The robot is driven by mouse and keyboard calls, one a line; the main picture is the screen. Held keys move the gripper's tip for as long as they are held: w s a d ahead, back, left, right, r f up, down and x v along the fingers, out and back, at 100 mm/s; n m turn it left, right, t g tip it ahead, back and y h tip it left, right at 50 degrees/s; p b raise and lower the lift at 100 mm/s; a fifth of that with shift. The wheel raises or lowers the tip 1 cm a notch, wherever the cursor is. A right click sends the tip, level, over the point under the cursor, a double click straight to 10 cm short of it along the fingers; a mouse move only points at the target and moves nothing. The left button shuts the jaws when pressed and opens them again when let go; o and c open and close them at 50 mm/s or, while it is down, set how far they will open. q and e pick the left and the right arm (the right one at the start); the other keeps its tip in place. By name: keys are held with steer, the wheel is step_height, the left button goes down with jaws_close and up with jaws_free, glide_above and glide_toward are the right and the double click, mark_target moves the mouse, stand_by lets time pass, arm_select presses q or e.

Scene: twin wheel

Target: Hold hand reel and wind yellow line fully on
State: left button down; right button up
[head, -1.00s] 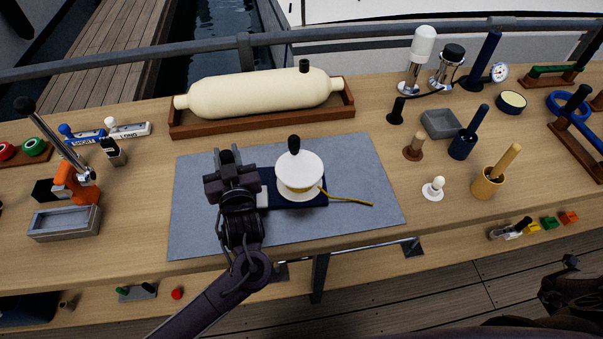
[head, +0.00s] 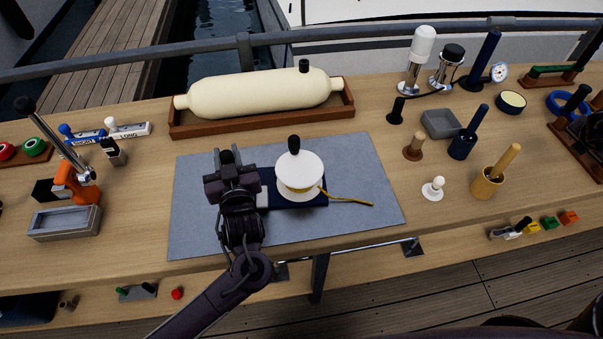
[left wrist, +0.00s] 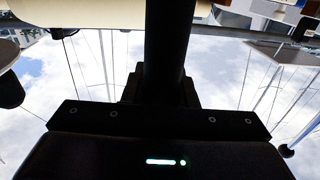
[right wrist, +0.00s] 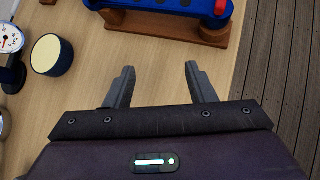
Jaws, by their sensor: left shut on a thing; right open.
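The hand reel (head: 300,170) is a white spool with a black knob on top, on a dark blue base on the grey mat (head: 358,160). Some yellow line (head: 347,200) shows around the spool, and its loose end trails right across the mat. My left gripper (head: 230,172) is at the reel's left side, shut on a dark cylindrical grip (left wrist: 168,45); the hold is mostly hidden in the head view. My right gripper (right wrist: 158,85) is open and empty over the bench's right end, away from the reel.
A cream cylinder lies in a wooden tray (head: 260,120) behind the mat.

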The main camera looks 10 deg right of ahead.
arm_select(q)
steer(key=shift+f, duration=0.15)
arm_select(e)
steer(key=w+a+r+n+t+y, duration=0.15)
steer(key=w+a+r+y, duration=0.25)
steer(key=w+a, duration=0.5)
steer(key=w+a+r+n+t+y, duration=0.1)
steer(key=w+a+r+t+y, duration=0.25)
steer(key=w+a, duration=0.5)
steer(key=w+a+r+n+g+y, duration=0.1)
steer(key=w+a+r+y, duration=0.15)
steer(key=a, duration=0.75)
steer(key=w+a+r+n+g+y, duration=0.15)
steer(key=w+a, duration=0.25)
steer(key=a, duration=0.5)
arm_select(q)
steer(key=shift+a, duration=0.1)
arm_select(e)
step_height(320, 180, up, 3)
steer(key=n+g+h, duration=0.2)
steer(key=g+h, duration=0.1)
steer(key=g, duration=0.4)
glide_above(294, 137)
step_height(294, 137, down, 12)
